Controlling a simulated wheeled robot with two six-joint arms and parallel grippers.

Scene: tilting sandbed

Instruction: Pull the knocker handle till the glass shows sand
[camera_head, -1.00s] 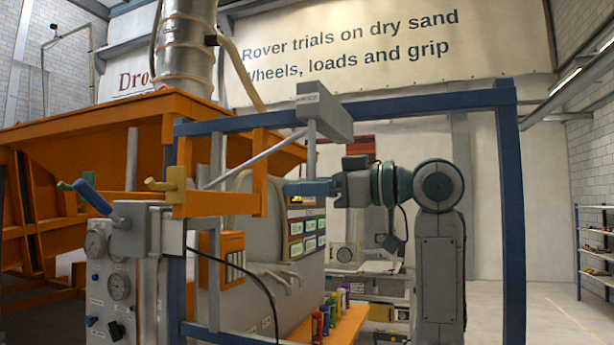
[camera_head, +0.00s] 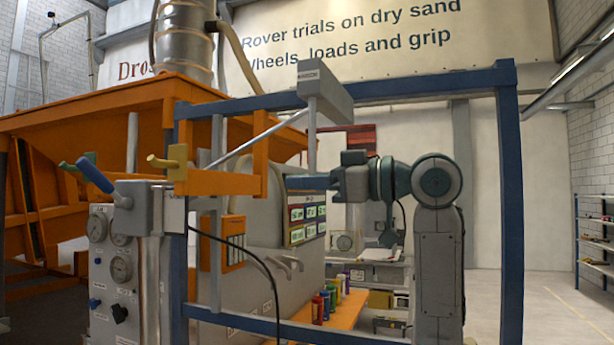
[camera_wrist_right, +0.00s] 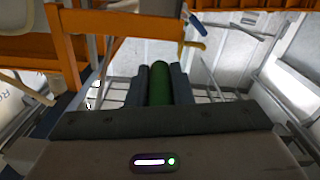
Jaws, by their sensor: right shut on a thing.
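My right gripper (camera_head: 308,183) reaches left inside the blue frame, below a grey box (camera_head: 325,80). A pale rod (camera_head: 311,135) hangs from this box down to my fingertips. In the right wrist view, my right gripper (camera_wrist_right: 159,88) is shut on a dark green cylindrical handle (camera_wrist_right: 160,86), held between both fingers. I take this for the knocker handle; in the head view the fingers hide it. An orange-edged panel with narrow upright slots (camera_head: 233,245) stands left of my gripper; I cannot tell whether it is the glass or shows sand. My left gripper is out of view.
The blue frame (camera_head: 509,200) stands around my right arm. An orange hopper (camera_head: 70,125) is at the left. A gauge block (camera_head: 120,255) with a blue lever (camera_head: 95,175) stands front left. Coloured bottles (camera_head: 328,305) line an orange shelf. The floor at the right is clear.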

